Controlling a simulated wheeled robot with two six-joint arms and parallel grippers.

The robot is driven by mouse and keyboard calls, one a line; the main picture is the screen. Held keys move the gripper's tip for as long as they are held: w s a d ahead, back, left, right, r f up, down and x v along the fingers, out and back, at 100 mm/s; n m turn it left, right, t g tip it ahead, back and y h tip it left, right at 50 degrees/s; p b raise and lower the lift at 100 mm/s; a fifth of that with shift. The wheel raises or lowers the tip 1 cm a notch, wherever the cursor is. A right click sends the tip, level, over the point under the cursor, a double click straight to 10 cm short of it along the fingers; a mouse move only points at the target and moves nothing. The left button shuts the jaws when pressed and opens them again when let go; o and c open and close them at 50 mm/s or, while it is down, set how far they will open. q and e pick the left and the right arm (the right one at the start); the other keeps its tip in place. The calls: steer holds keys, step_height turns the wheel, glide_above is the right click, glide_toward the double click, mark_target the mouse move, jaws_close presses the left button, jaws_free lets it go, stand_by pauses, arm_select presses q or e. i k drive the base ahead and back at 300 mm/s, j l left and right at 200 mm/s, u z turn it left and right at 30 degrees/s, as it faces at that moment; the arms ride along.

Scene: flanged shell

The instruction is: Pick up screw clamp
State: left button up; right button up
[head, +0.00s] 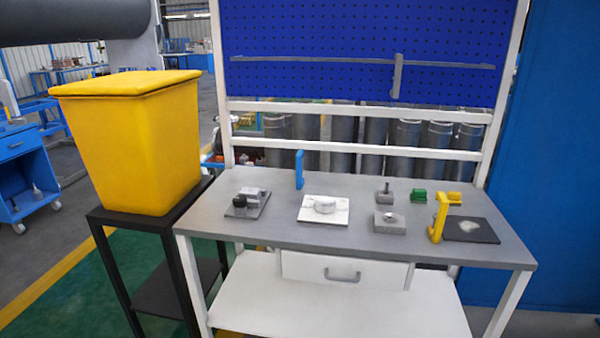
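Several small tools and parts stand on the grey workbench (270,226). I cannot tell for sure which is the screw clamp. A yellow bracket-shaped piece (441,212) stands upright at the left edge of a dark square plate (471,230) on the right. A blue upright piece (299,168) stands near the back edge, left of the middle. A grey block with a vertical pin (385,192) sits right of the middle. Neither of my grippers shows in the head view.
A white plate with a round metal part (324,208) lies mid-bench. A grey fixture with a black knob (246,203) is on the left. A grey block (390,222) and a green piece (419,196) are on the right. A yellow bin (138,145) stands left on a black stand.

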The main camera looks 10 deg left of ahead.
mark_target(300, 181)
steer(key=i, duration=1.45)
steer(key=k+j, duration=0.1)
steer(key=j, duration=1.45)
steer(key=l+u, duration=0.05)
